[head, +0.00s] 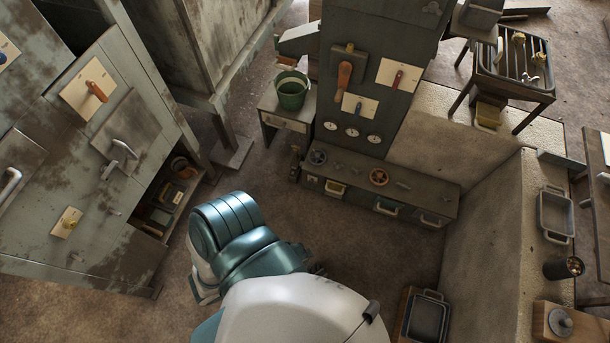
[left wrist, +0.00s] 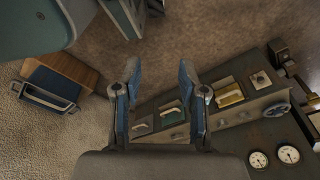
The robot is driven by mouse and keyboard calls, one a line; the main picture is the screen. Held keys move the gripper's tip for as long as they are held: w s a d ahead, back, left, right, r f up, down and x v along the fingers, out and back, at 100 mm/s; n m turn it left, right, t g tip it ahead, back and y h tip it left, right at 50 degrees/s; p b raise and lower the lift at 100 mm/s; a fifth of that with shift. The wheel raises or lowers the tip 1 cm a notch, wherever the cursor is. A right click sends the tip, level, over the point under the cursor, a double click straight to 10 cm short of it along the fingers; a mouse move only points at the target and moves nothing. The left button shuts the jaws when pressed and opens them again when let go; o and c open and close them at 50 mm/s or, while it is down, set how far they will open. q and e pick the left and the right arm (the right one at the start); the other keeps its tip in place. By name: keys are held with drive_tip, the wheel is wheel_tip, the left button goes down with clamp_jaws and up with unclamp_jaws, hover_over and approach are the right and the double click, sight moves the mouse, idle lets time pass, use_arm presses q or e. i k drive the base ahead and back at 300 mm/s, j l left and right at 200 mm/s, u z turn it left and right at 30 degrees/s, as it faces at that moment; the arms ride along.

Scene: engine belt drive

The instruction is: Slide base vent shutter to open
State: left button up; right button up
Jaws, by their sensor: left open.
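The low dark base (head: 350,176) of the grey machine has a front face with several small handled panels. One is a yellow panel (head: 335,187), and another has a pale handle (head: 385,207). I cannot tell which is the vent shutter, or whether it is open. In the left wrist view the same base holds the yellow panel (left wrist: 230,95) and a green-backed handle (left wrist: 171,113). My left gripper (left wrist: 159,76) is open and empty, its fingers apart over the floor in front of the base. In the head view my arm mostly hides it. My right gripper is not seen.
A green bucket (head: 291,92) stands on a small stand left of the machine. Round gauges (head: 352,132) and a hand wheel (head: 379,177) sit above the panels. A tray (head: 427,318) lies right of my arm. Bare floor surrounds my arm before the base.

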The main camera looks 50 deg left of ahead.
sight(311, 178)
drive_tip(key=k+u, duration=0.15)
drive_tip(key=u, duration=1.35)
